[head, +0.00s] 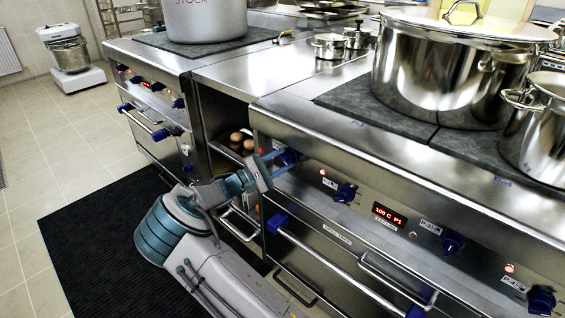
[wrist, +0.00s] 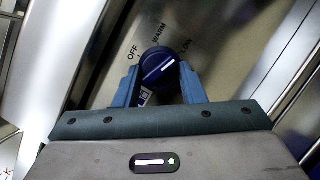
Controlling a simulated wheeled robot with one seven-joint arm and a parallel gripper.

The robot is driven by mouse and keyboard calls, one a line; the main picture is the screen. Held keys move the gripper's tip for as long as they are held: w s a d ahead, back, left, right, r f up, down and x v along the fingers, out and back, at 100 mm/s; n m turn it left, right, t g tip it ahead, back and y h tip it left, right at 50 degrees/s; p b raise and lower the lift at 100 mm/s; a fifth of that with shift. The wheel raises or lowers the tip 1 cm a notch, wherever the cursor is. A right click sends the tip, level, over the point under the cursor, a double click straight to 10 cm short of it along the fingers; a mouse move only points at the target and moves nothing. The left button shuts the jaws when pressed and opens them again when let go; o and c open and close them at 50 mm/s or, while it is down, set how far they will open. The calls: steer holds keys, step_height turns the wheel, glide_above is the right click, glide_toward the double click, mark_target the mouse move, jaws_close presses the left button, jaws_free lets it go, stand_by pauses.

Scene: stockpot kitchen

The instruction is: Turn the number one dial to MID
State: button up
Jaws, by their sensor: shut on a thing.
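My gripper (head: 279,163) is shut on a dark blue dial (head: 290,157) at the left end of the front stove's control panel. In the wrist view, the fingers of my gripper (wrist: 159,72) grip this dial (wrist: 155,62) from both sides. OFF, WARM and LOW are printed on the panel above it. The white pointer line on the dial slants up to the right, roughly toward LOW. No MID mark can be made out. A small label below the dial is partly covered by a finger and too small to read.
Farther right on the panel are more blue dials (head: 345,193) and a red display (head: 389,214). An oven handle bar (head: 335,262) runs below. A large steel pot (head: 445,75) stands on the stove. Eggs (head: 237,137) sit in the gap shelf. A black mat (head: 95,240) covers the floor.

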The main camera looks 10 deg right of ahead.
steer(key=m, duration=0.3)
steer(key=m+g+y+b, duration=0.1)
steer(key=m, duration=0.2)
steer(key=shift+w+a+r+g+y, duration=0.15)
steer(key=shift+r+g+y, duration=0.05)
steer(key=shift+g+y, duration=0.1)
steer(key=m, duration=0.1)
steer(key=m+y+b, duration=0.1)
steer(key=m, duration=0.1)
steer(key=m+y+b, duration=0.1)
steer(key=shift+r, duration=0.3)
steer(key=shift+m, duration=0.4)
steer(key=o, duration=1)
steer(key=p+v, duration=0.2)
steer(key=v, duration=1.1)
steer(key=shift+a+r+p, duration=0.1)
steer(key=shift+a+p, duration=0.25)
steer(key=shift+a, duration=0.05)
